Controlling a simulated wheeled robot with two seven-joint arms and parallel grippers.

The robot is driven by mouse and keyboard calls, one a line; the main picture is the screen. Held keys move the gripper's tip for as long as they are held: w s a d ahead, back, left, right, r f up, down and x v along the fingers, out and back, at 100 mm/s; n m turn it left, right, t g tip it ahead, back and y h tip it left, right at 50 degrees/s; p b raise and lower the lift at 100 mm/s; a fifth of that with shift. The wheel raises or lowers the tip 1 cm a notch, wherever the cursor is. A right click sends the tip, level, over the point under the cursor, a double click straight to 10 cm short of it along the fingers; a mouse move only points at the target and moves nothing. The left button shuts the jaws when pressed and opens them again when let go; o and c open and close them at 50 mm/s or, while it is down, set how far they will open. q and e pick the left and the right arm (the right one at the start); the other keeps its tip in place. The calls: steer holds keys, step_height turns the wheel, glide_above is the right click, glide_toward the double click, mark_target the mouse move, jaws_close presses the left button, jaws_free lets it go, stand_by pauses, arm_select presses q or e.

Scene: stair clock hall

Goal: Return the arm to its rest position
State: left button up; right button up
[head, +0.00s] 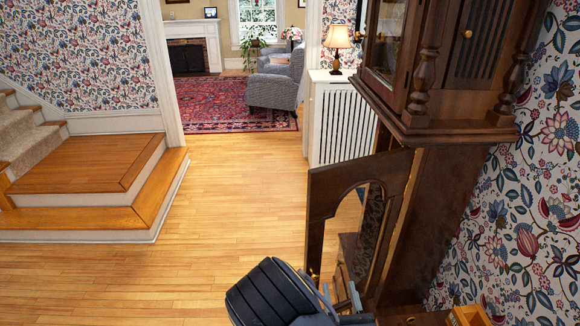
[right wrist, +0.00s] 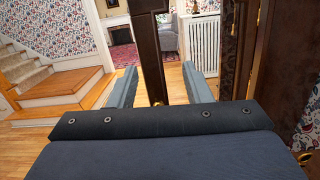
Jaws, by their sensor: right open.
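The right gripper (head: 343,297) is at the bottom of the head view, close to the open lower door (head: 322,203) of the tall dark wooden clock (head: 425,120). In the right wrist view the right gripper (right wrist: 160,70) is open, with its two grey fingers apart. The door's dark edge (right wrist: 152,60) stands upright between the fingers in that picture; I cannot tell whether it lies between them or beyond. No contact shows. My right forearm cover hides part of the floor. The left gripper is not in view.
Wooden stairs with a landing (head: 85,165) are at the left. A white radiator cover (head: 342,120) with a lamp (head: 338,38) stands behind the clock. Flowered wallpaper (head: 530,190) closes the right side. The wooden floor (head: 235,190) in the middle is clear.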

steer(key=s+d+r+m+g+h+b, duration=0.1)
steer(key=s+d+m+g+h, duration=0.3)
steer(key=d+m+h, duration=0.5)
steer(key=s+d+r+m+g+h+b, duration=0.1)
steer(key=d+r+m+g+h+b, duration=0.1)
steer(key=d+m+g+h, duration=0.55)
steer(key=s+d+f+m+g+b, duration=0.1)
steer(key=s+d+f+m+g, duration=0.2)
steer(key=s+d+m+g, duration=0.35)
steer(key=s+a+f+m+g+y+b, duration=0.3)
steer(key=s+f+m+y, duration=0.3)
steer(key=s+m+y, duration=0.4)
steer(key=w+a+r+m+t+y+b, duration=0.2)
steer(key=a+r+m+t+y, duration=0.3)
steer(key=a, duration=0.5)
step_height(320, 180, up, 2)
steer(key=t+y, duration=0.2)
steer(key=y, duration=0.1)
steer(key=shift+a+r+y, duration=0.15)
steer(key=shift+a+y, duration=0.15)
steer(key=shift+y, duration=0.05)
